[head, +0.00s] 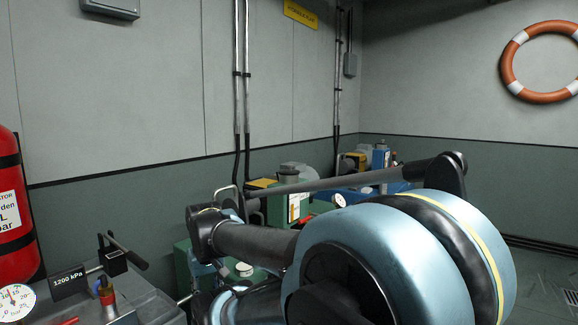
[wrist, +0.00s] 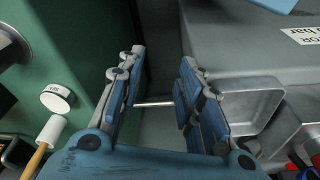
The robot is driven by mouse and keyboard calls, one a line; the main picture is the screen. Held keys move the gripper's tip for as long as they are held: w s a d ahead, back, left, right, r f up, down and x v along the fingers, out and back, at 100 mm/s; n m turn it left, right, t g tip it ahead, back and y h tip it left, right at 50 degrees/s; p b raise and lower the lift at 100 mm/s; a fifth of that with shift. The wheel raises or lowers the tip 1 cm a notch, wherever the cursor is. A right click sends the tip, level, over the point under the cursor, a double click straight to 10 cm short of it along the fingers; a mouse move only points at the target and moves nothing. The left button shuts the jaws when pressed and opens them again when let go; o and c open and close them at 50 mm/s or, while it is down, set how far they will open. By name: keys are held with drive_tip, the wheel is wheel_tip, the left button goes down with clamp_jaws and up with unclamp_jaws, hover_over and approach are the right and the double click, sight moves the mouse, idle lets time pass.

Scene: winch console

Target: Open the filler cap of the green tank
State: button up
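A green body (wrist: 70,30), which may be the green tank, fills the left of the wrist view. A white round part with a small unreadable label (wrist: 57,97) is on its side; I cannot tell whether it is the filler cap. My gripper (wrist: 162,57) is open, with nothing seen held between its blue-grey fingers. It is right of the white part and apart from it. A thin metal rod (wrist: 155,102) shows behind the fingers. In the head view, green housings (head: 188,268) show behind my arm, which hides much of them. My gripper is not clearly visible there.
A grey console (wrist: 225,40) with an open tray (wrist: 250,105) is close on the right in the wrist view. A white-headed handle (wrist: 48,132) is at lower left.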

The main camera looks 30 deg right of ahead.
drive_tip(key=shift+o, duration=0.9)
drive_tip(key=w+d+r+m, duration=0.3)
drive_tip(key=w+d+r, duration=0.15)
drive_tip(key=r, duration=0.45)
drive_tip(key=w+d+r+m, duration=0.3)
drive_tip(key=w+r, duration=0.2)
drive_tip(key=r, duration=0.4)
wheel_tip(320, 180, up, 28)
drive_tip(key=f+m+g, duration=0.1)
drive_tip(key=m+g, duration=0.1)
drive_tip(key=m, duration=1.3)
hover_over(289, 169)
drive_tip(key=d, duration=0.1)
drive_tip(key=f, duration=1.6)
drive_tip(key=shift+w, duration=0.35)
drive_tip(key=shift+c, duration=0.6)
drive_tip(key=shift+a, duration=0.1)
clamp_jaws()
